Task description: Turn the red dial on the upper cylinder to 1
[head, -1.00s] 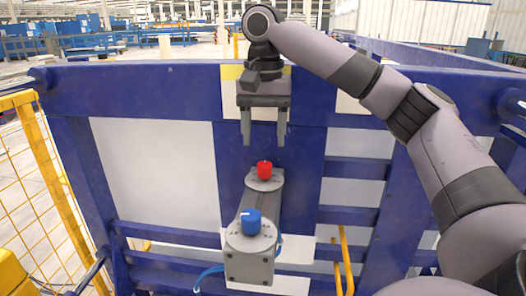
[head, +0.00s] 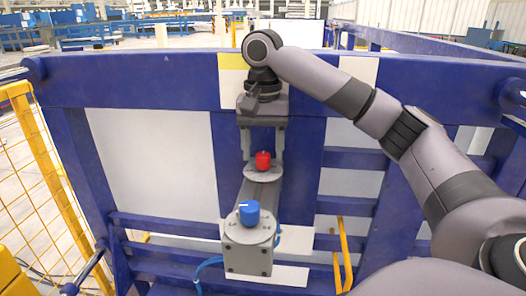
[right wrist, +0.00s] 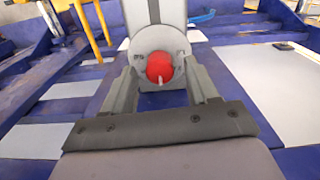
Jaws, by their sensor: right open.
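The red dial (head: 263,160) sits on top of the upper cylinder (head: 262,174), at the far end of a grey unit. The dial also shows in the right wrist view (right wrist: 160,67), with a pale pointer mark at its lower edge. My right gripper (head: 263,156) points down, open, with one finger on each side of the red dial and gaps between them. In the right wrist view my right gripper's fingers (right wrist: 161,82) flank the dial without visible contact. A blue dial (head: 249,213) sits on the lower cylinder (head: 250,235). The scale numbers are too small to read. My left gripper is not in view.
A blue frame (head: 150,80) with white panels stands behind and around the unit. A yellow mesh fence (head: 45,170) is at the left. Yellow bars (head: 342,255) and a blue hose (head: 208,265) are near the unit's lower part.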

